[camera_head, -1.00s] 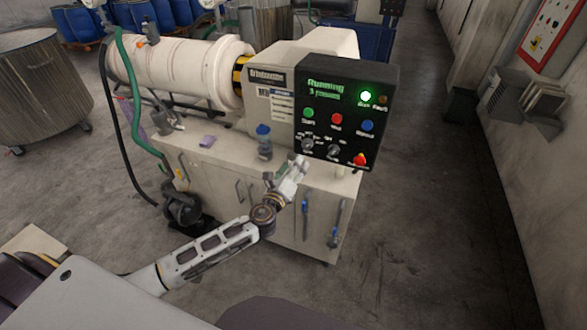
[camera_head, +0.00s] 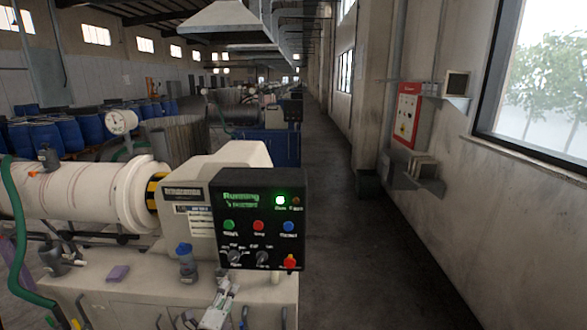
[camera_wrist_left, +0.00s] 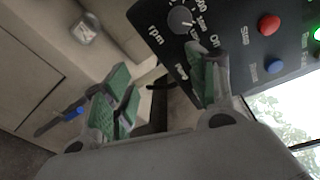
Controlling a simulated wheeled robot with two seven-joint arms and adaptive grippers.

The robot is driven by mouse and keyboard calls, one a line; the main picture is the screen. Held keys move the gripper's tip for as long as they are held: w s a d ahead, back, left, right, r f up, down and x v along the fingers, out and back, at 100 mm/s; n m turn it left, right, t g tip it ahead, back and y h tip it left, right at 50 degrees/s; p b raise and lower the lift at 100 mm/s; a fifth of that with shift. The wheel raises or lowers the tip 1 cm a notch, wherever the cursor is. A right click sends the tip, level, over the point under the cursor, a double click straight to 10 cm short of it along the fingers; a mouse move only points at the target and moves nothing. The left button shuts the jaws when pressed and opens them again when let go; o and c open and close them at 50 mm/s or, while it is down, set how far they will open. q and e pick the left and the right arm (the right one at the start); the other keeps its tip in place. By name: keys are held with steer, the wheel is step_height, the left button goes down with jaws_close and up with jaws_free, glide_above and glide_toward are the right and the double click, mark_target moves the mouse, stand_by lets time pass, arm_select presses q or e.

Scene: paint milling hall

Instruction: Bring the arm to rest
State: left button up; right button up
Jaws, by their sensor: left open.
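My left gripper (camera_head: 226,290) shows at the bottom of the head view, in front of the mill's cabinet and below the control panel (camera_head: 258,216). In the left wrist view its two green-padded fingers (camera_wrist_left: 160,92) are spread apart, with nothing between them. The panel (camera_wrist_left: 222,22) fills the upper right of that view, with its rpm knob (camera_wrist_left: 181,20) close beyond the right finger. I cannot tell the exact gap. The panel reads "Running" and its green lamp (camera_head: 280,201) is lit. My right gripper is not in view.
A white milling cylinder (camera_head: 75,195) and green hose (camera_head: 17,230) lie farther left. The floor aisle (camera_head: 340,230) right of the mill is clear, bounded by a wall.

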arm_select(q)
steer(key=s+a+f+n+g+y, duration=0.1)
steer(key=a+f+n+g, duration=0.2)
steer(key=f, duration=0.5)
steer(key=a+f+n, duration=0.3)
steer(key=a+f, duration=0.2)
steer(key=f, duration=0.2)
steer(key=s+a+f+n+g+y, duration=0.1)
steer(key=a+f+n+g, duration=0.15)
steer(key=a+f, duration=0.4)
steer(key=s+a+f+n+g+y+b, duration=0.1)
steer(key=s+a+f+n+g, duration=0.25)
steer(key=s+f, duration=0.8)
steer(key=s+a+f+n+g, duration=0.2)
steer(key=s+f+n, duration=0.3)
steer(key=s+f, duration=0.7)
steer(key=s+d+f+n+g+b, duration=0.1)
steer(key=s+d+f+n+g, duration=0.15)
steer(key=s+f, duration=0.85)
steer(key=s+d+f+g+b, duration=0.1)
steer(key=s+d+f, duration=0.2)
steer(key=s+d, duration=0.3)
steer(key=s+d+f+n+g+h+b, duration=0.1)
steer(key=s+d+f, duration=0.2)
steer(key=s, duration=0.9)
steer(key=d, duration=0.3)
steer(key=shift+f, duration=0.15)
steer(key=shift+s, duration=0.1)
